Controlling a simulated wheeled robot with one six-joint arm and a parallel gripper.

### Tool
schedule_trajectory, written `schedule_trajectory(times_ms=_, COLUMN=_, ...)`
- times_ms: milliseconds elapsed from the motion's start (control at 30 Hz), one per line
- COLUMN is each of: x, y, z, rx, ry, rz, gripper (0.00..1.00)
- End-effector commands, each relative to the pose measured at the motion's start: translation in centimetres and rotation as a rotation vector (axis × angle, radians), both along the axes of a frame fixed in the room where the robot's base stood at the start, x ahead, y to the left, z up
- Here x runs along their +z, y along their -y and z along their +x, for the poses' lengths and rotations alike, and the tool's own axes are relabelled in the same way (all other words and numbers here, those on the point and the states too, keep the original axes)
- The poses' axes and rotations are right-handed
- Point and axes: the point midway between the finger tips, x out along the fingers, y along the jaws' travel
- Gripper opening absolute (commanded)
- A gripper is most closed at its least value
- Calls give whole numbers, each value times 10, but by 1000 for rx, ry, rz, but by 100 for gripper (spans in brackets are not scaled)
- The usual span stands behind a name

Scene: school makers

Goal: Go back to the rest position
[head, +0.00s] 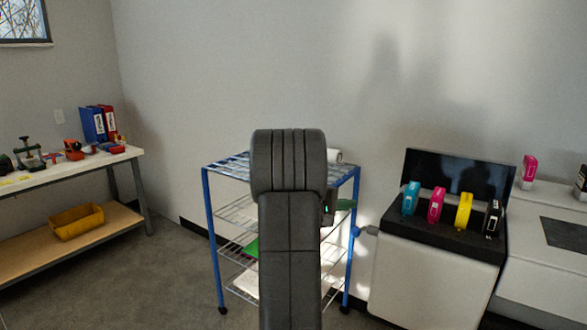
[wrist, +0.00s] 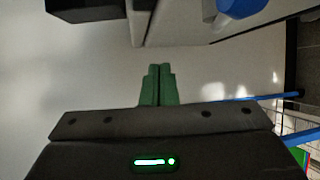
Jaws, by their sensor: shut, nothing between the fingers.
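My gripper (wrist: 158,85) shows in the wrist view as two green fingers pressed together, with nothing between them. In the head view my dark arm rises through the middle of the picture, in front of the blue-framed wire cart (head: 208,235). There the green fingertips of my gripper (head: 346,204) stick out to the right of the arm, by the cart's right side. The arm hides the middle of the cart. I cannot tell whether the fingers touch the cart.
A printer (head: 415,265) with cyan, magenta, yellow and black cartridges stands to the right, close to the cart. A workbench (head: 85,168) with binders and a yellow bin (head: 77,222) is at left. Floor (head: 165,270) between bench and cart is clear.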

Motion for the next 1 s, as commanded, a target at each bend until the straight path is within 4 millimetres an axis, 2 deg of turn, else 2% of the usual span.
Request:
schedule_trajectory(times_ms=33, x=6, y=1, z=0, rx=-1, ry=-10, rz=6, gripper=0)
schedule_trajectory(times_ms=1000, x=11, y=11, z=-3, rx=-10, ry=-166, rz=119, gripper=0)
